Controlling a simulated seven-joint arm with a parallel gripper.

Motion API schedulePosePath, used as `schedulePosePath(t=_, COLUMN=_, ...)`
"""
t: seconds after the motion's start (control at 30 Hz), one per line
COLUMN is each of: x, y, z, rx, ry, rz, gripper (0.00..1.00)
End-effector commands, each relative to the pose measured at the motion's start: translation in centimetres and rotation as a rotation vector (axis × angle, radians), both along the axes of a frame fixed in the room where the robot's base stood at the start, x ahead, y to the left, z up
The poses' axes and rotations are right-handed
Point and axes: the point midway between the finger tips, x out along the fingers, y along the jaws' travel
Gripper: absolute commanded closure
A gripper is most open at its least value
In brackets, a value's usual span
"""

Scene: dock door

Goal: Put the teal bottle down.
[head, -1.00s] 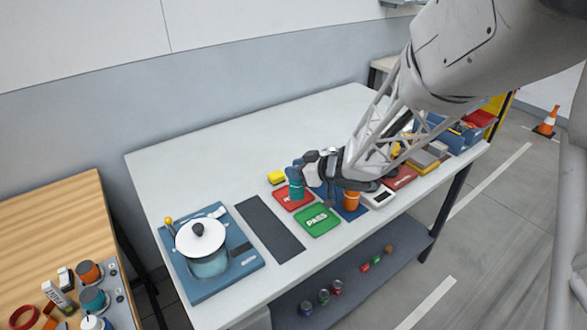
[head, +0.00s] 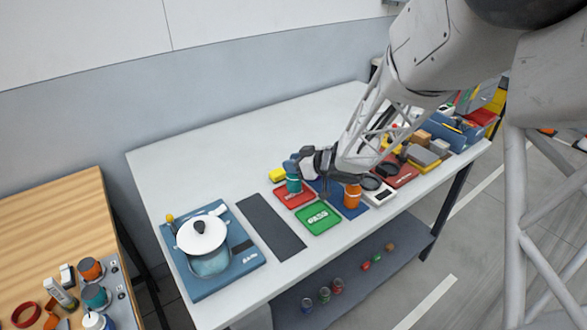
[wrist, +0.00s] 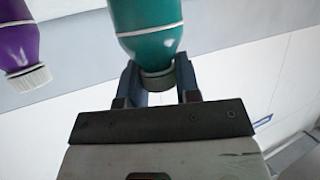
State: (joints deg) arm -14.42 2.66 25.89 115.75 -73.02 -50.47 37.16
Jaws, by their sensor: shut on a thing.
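The teal bottle (head: 293,184) is upright at the red mat (head: 299,201); whether its base touches the mat I cannot tell. My gripper (head: 293,164) is at its top. In the wrist view the teal bottle (wrist: 147,30) has its grey cap between the two fingers of my gripper (wrist: 158,80), which is shut on it. The bottle's far end runs out of that view.
A green PASS mat (head: 318,218) lies in front. An orange bottle (head: 352,197) stands on a blue mat right of it. A purple bottle (wrist: 14,40) shows in the wrist view. The white table (head: 210,158) is clear at back left.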

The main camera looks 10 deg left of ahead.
Motion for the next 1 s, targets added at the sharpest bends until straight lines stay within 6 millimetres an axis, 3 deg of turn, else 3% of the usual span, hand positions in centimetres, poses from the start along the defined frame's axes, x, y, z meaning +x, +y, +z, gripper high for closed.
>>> schedulePosePath(t=0.2, x=0.0, y=0.0, z=-1.9, rx=0.000, ry=0.002, rz=0.001, gripper=1.00)
schedulePosePath(t=0.57, x=0.0, y=0.0, z=-2.1, rx=-0.001, ry=0.001, rz=0.000, gripper=1.00)
schedulePosePath(t=0.6, x=0.0, y=0.0, z=-2.1, rx=-0.001, ry=0.001, rz=0.000, gripper=0.68)
schedulePosePath(t=0.77, x=0.0, y=0.0, z=-2.1, rx=-0.001, ry=0.001, rz=0.000, gripper=0.44)
schedulePosePath(t=1.0, x=0.0, y=0.0, z=-2.1, rx=-0.001, ry=0.001, rz=0.000, gripper=0.44)
